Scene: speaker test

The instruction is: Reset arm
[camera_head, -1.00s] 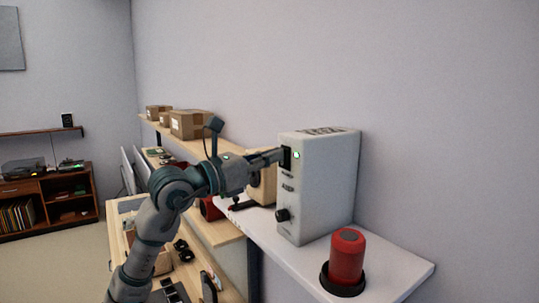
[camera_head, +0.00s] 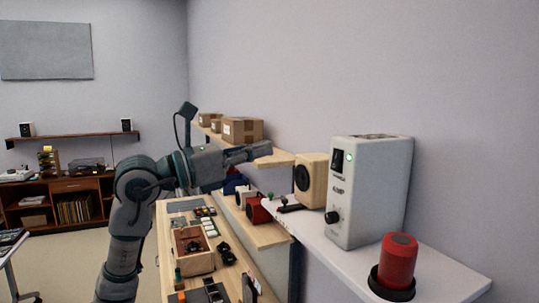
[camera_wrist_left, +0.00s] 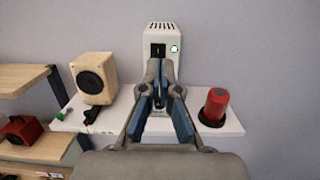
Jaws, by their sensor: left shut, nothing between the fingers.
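My left gripper (camera_head: 262,150) is raised in front of the wall in the head view, pointing right, with its fingers shut and nothing between them. It also shows in the left wrist view (camera_wrist_left: 160,92), in front of the white box. The white box (camera_head: 368,195) stands on the white shelf, apart from the gripper in the head view. It has a black switch, a lit green light and a dark knob on its front. It also shows in the left wrist view (camera_wrist_left: 161,37), partly hidden by the fingers. My right gripper is in neither view.
A red cylinder (camera_head: 399,258) on a dark base and a wooden speaker (camera_head: 311,180) stand on the white shelf (camera_head: 450,274). Cardboard boxes (camera_head: 242,130) sit on a wooden shelf behind. A workbench (camera_head: 172,235) with small parts lies below my left arm.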

